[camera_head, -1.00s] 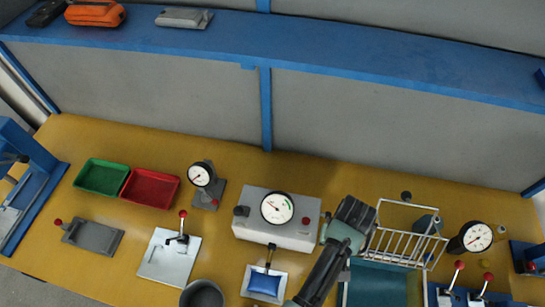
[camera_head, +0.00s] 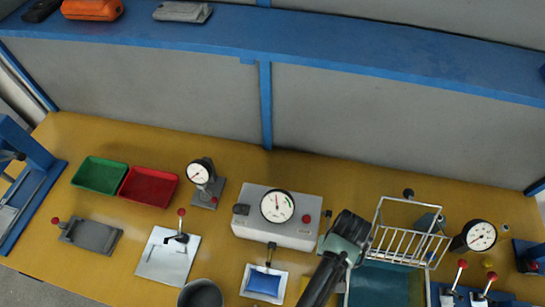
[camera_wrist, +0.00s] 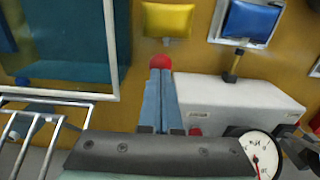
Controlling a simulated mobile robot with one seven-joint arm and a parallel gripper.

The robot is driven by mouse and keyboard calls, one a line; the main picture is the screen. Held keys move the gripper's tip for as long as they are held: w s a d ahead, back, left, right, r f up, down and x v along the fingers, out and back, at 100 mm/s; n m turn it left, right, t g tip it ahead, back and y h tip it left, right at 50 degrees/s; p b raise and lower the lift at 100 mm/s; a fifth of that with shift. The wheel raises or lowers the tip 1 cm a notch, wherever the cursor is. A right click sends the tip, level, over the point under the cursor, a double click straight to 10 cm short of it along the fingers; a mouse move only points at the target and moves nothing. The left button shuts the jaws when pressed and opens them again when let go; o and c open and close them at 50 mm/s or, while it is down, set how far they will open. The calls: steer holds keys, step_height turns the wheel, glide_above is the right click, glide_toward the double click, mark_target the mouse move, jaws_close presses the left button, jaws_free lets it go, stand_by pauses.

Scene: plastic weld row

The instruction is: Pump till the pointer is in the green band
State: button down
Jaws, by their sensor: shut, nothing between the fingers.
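The grey-white box with the round gauge (camera_head: 277,206) stands mid-table. Its red pointer stands almost straight up, and a small green mark shows on the right side of the dial, apart from the pointer. The gauge also shows, turned over, at the lower right of the wrist view (camera_wrist: 260,155). My gripper (camera_wrist: 160,70) is shut and empty, its fingertips at a red ball knob (camera_wrist: 160,62) beside the box; I cannot tell whether they touch. A yellow pad (camera_wrist: 167,19) lies just beyond the knob. In the head view my arm hides the fingertips and knob.
A blue pad (camera_head: 264,283) with a black lever lies in front of the box. A wire basket (camera_head: 410,240) and a teal tray (camera_wrist: 95,60) stand close by my gripper. Other gauges (camera_head: 199,172) and (camera_head: 480,236) stand to the left and right.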

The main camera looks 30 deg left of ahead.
steer(key=shift+f, duration=0.15)
stand_by(0.4)
step_height(320, 180, up, 10)
steer(key=w+p, duration=0.2)
steer(key=p, duration=0.6)
steer(key=shift+w+a, duration=0.35)
steer(key=shift+a, duration=0.1)
